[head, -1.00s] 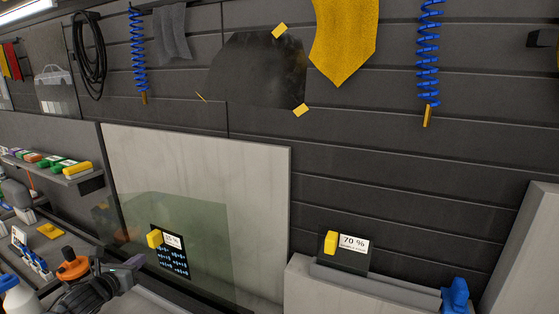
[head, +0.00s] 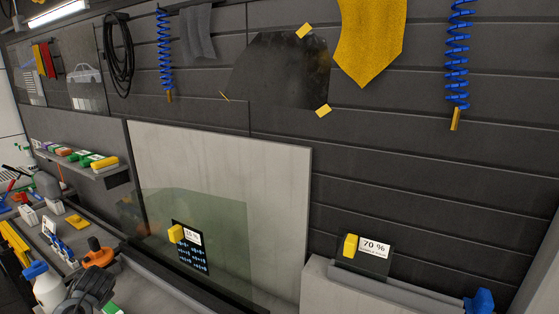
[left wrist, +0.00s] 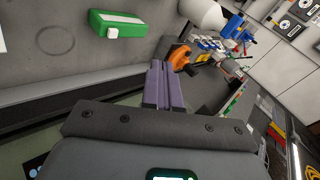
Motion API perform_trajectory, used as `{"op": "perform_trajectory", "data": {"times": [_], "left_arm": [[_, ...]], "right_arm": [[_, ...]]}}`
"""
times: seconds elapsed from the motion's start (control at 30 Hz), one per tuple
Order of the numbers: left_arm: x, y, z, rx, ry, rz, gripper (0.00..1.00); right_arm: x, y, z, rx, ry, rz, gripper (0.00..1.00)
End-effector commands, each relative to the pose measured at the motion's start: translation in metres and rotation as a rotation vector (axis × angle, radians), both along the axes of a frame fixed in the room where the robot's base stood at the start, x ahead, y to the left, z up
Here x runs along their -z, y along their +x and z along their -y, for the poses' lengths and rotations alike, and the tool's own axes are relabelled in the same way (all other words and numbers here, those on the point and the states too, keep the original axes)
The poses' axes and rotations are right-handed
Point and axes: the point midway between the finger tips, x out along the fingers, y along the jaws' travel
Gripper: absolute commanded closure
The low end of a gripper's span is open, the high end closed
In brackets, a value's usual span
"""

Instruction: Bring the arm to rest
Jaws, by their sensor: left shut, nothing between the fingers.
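My left gripper (left wrist: 160,66) shows in the left wrist view with its purple fingers together and nothing between them. My right gripper is in neither view.
A green block with a white label (left wrist: 117,24) lies ahead in the wrist view. A glass pane with tinted film (head: 235,235) stands right of the arm.

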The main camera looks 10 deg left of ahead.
Motion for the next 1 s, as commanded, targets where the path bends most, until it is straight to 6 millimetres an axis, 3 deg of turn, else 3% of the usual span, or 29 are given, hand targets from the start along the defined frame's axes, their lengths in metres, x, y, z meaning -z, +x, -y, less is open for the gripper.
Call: {"op": "perform_trajectory", "data": {"times": [0.1, 0.13, 0.33, 0.47, 0.6, 0.73, 0.8, 1.0], "left_arm": [[0.005, -0.021, -0.002, -0.245, -0.082, 0.073, 1.00], [0.015, -0.023, 0.008, -0.251, -0.094, 0.072, 1.00], [0.077, -0.038, 0.091, -0.100, -0.140, 0.019, 1.00], [0.117, -0.065, 0.153, -0.007, -0.197, -0.013, 1.00], [0.155, -0.110, 0.226, 0.085, -0.286, -0.044, 1.00], [0.175, -0.167, 0.292, 0.152, -0.395, -0.066, 1.00], [0.179, -0.199, 0.323, 0.175, -0.457, -0.071, 1.00], [0.168, -0.267, 0.377, 0.193, -0.592, -0.068, 1.00]], "right_arm": [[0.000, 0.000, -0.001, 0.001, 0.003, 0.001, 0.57], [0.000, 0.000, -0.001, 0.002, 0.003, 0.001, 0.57], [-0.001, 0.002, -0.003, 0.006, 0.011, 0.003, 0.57], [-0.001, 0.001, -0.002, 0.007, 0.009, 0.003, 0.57], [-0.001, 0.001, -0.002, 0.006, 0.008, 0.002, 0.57], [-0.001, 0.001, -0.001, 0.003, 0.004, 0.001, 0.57], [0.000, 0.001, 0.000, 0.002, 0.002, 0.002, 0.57], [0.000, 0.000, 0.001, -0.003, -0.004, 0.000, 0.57]]}}
